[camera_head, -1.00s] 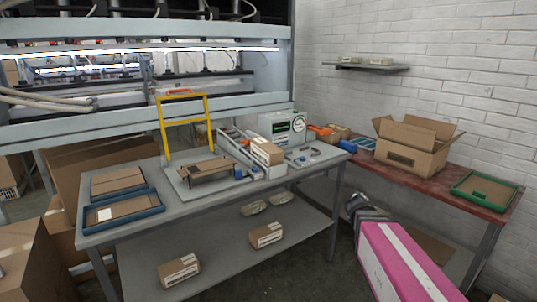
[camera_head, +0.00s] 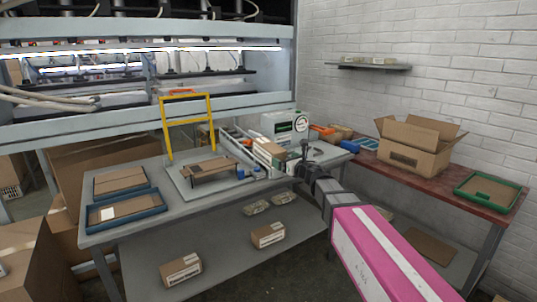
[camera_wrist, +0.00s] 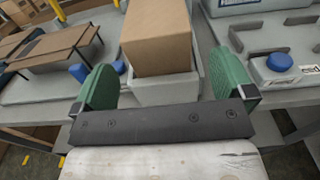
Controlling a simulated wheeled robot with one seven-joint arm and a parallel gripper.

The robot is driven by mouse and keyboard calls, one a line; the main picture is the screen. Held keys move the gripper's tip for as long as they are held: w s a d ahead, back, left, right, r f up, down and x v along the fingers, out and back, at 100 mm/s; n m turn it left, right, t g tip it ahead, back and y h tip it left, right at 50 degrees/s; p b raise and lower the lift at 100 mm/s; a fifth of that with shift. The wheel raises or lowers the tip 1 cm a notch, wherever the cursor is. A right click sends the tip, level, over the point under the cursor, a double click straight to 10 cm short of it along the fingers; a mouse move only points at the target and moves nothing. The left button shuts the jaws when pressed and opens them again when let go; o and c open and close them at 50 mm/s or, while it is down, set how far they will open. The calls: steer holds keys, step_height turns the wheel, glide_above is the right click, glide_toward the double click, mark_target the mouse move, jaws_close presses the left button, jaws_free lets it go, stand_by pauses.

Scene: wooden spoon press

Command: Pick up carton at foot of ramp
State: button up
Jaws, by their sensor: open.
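The carton (camera_head: 268,151) is a brown box at the lower end of the grey ramp (camera_head: 236,136), on the grey worktable. In the wrist view the carton (camera_wrist: 157,38) sits in a grey trough (camera_wrist: 166,90) at the ramp's foot, with its near end facing me. My gripper (camera_wrist: 150,80) is open, its two green finger pads apart, one to the left and one to the right of the carton's near end. The pads do not touch the carton. In the head view my gripper (camera_head: 304,150) is at the table's right front, partly covering the carton's right side.
Left of the ramp stands a small brown-topped stand (camera_head: 210,167) with blue knobs nearby. A yellow frame (camera_head: 187,122) rises behind it. Blue trays (camera_head: 127,210) lie at the table's left. A grey fixture (camera_wrist: 285,55) is close on the right. An open box (camera_head: 412,147) stands on the red side table.

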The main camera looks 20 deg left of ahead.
mark_target(269, 152)
steer(key=shift+f+x, duration=0.2)
steer(key=shift+x, duration=3.35)
steer(key=shift+s, duration=0.1)
steer(key=c, duration=1.1)
